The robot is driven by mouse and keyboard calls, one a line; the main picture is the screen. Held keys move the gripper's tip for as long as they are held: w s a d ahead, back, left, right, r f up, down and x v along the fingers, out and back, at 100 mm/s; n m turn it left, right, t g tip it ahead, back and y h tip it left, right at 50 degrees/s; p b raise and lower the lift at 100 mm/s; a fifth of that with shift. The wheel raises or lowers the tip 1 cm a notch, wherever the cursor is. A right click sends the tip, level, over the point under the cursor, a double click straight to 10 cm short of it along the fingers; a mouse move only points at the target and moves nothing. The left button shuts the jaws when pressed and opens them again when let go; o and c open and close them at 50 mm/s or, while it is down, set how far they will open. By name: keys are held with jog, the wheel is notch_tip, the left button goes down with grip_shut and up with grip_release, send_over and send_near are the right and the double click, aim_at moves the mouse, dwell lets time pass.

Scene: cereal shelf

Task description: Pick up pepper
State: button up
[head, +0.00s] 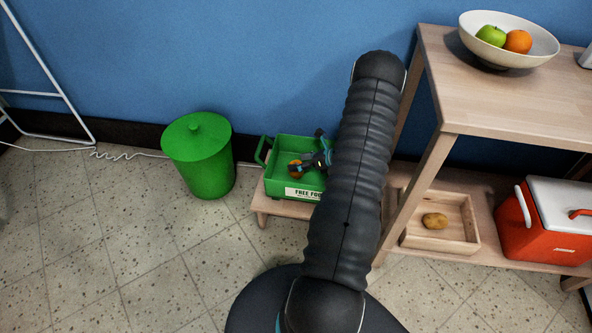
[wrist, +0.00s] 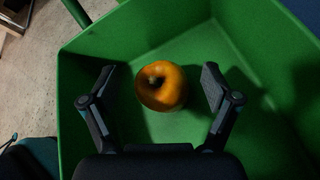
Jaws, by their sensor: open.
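An orange-yellow pepper (wrist: 164,92) with a dark stem end lies on the floor of a green crate (wrist: 135,30). In the head view the pepper (head: 295,170) shows as a small orange shape inside the crate (head: 300,145), partly hidden by my gripper. My gripper (wrist: 159,74) is open, with one finger on each side of the pepper. Gaps show between the pepper and both fingers. In the head view my gripper (head: 313,162) reaches down into the crate, and my arm hides the crate's right side.
The crate walls stand close around my gripper. A green lidded bin (head: 200,160) stands left of the crate. At the right, a wooden shelf unit (head: 475,105) carries a fruit bowl (head: 510,55), a wooden tray (head: 460,245) with a potato (head: 435,220), and a red cooler (head: 540,230).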

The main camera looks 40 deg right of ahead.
aim_at(293, 162)
jog(key=x, duration=0.3)
jog(key=shift+f, duration=0.15)
jog(key=c, duration=1.2)
jog(key=shift+r, duration=0.2)
